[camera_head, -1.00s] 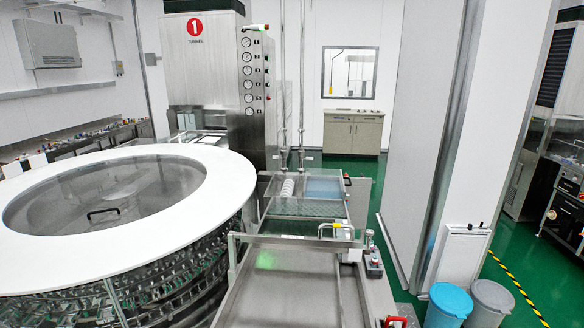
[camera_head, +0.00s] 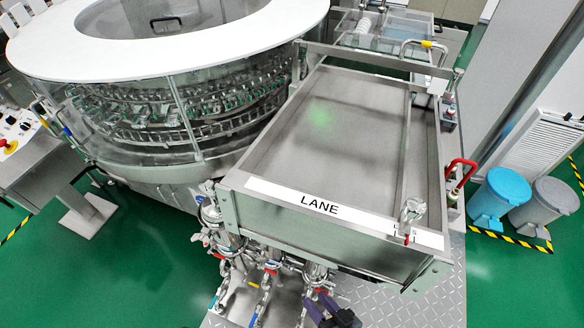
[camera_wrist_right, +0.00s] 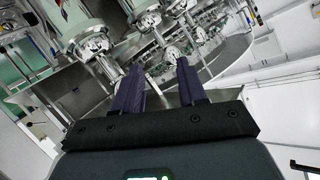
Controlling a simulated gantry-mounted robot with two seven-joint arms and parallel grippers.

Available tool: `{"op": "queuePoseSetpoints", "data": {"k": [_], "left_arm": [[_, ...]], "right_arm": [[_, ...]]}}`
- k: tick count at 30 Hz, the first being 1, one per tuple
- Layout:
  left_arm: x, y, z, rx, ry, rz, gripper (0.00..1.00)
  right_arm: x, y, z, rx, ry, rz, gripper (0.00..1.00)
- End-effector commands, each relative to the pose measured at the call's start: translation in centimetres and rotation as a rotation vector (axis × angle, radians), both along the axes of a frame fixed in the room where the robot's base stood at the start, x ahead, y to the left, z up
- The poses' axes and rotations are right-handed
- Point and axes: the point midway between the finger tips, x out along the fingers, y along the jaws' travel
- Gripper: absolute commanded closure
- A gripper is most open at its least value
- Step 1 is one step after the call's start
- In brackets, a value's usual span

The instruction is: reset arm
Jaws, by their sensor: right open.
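My right gripper (camera_head: 318,300) shows at the bottom edge of the head view, in front of the pipes and valves below the steel lane tray. Its two purple fingers are apart with nothing between them; they also show in the right wrist view (camera_wrist_right: 160,66). There the fingers point toward steel pipe fittings (camera_wrist_right: 91,42), and the gap to these is hard to judge. Most of my right arm is out of the head view. My left gripper is in neither view now.
The steel tray (camera_head: 345,120) marked LANE stands above the gripper, with pipes and valves (camera_head: 265,270) under its front. The round washer (camera_head: 150,120) with a white rim is on the left. Blue and grey bins (camera_head: 500,195) stand on the right. Green floor is open at lower left.

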Motion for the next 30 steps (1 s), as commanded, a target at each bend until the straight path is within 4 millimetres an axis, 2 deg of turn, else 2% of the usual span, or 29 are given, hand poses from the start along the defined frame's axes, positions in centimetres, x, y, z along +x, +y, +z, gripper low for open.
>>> {"op": "queuePoseSetpoints", "data": {"k": [1, 6, 9, 12, 14, 19, 20, 21, 26, 30], "left_arm": [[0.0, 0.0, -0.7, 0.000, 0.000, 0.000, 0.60], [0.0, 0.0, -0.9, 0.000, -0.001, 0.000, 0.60], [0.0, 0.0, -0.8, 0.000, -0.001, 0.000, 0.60], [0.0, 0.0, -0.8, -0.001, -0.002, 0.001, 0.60], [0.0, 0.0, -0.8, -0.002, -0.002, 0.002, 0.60], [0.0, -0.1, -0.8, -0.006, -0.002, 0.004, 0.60], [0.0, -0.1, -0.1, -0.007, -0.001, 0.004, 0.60], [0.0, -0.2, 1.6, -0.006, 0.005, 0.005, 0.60], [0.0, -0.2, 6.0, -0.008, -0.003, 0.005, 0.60], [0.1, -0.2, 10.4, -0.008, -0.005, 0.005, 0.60]], "right_arm": [[0.0, -1.8, 0.1, -0.060, 0.045, -0.063, 0.59], [-0.5, -8.4, 2.2, -0.279, 0.221, -0.208, 0.59], [-1.7, -11.4, 3.5, -0.388, 0.327, -0.241, 0.59], [-3.6, -13.3, 4.0, -0.476, 0.436, -0.235, 0.59], [-4.9, -13.8, 3.9, -0.520, 0.505, -0.214, 0.59], [-9.3, -14.9, 2.1, -0.651, 0.721, -0.105, 0.59], [-9.5, -14.9, 2.8, -0.676, 0.720, -0.076, 0.59], [-9.3, -14.9, 4.8, -0.670, 0.714, -0.083, 0.59], [-9.3, -14.9, 8.8, -0.669, 0.714, -0.085, 0.59], [-9.3, -14.9, 13.1, -0.668, 0.713, -0.085, 0.59]]}}
